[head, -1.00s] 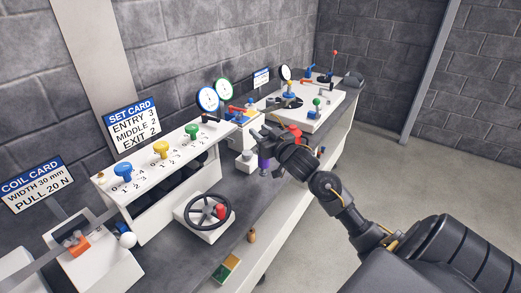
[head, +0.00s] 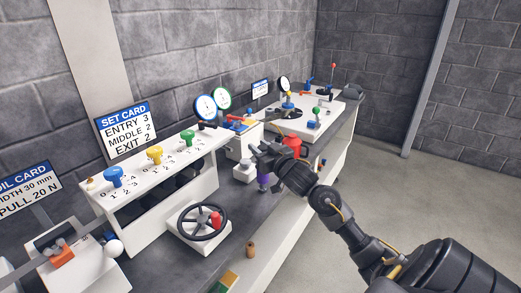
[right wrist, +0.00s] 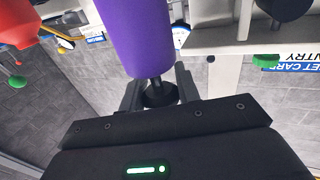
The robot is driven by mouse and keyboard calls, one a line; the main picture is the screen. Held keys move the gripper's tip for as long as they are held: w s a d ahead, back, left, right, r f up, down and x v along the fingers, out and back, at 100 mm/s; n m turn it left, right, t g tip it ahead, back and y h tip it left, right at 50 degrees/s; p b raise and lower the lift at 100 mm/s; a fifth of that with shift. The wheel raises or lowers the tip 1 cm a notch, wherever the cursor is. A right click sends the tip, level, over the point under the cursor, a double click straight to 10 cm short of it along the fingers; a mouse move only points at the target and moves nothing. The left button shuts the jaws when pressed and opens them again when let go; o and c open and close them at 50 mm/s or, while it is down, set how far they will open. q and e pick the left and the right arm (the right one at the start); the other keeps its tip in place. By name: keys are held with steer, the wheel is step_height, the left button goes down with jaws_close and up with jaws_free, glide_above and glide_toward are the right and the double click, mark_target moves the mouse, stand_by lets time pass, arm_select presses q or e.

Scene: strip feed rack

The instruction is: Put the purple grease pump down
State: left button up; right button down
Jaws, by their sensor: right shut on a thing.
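The purple grease pump (head: 263,180) shows as a small purple piece below my right gripper (head: 270,158), over the dark bench top. In the right wrist view the pump is a large purple cylinder (right wrist: 145,35) with a dark neck and knob, which sits between the fingers of the right gripper (right wrist: 160,95). My right gripper is shut on it. The gripper hides much of the pump in the head view, and I cannot tell whether its lower end touches the bench. My left gripper is not in view.
A red object (head: 291,145) stands right behind the gripper, and a small white block (head: 244,171) is close on its left.

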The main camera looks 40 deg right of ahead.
steer(key=c, duration=1.2)
jaws_free()
steer(key=shift+d+f, duration=0.1)
steer(key=shift+f, duration=0.4)
steer(key=shift+o, duration=0.9)
steer(key=shift+w+a+r, duration=0.15)
steer(key=shift+a+r, duration=0.15)
steer(key=shift+a, duration=0.3)
steer(key=shift+d+r, duration=0.1)
steer(key=shift+d, duration=0.15)
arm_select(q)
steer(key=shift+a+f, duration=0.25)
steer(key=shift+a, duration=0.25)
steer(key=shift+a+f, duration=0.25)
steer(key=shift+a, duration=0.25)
arm_select(e)
steer(key=s+a, duration=0.1)
steer(key=s, duration=1.1)
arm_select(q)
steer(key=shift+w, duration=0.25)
arm_select(e)
steer(key=shift+a, duration=0.1)
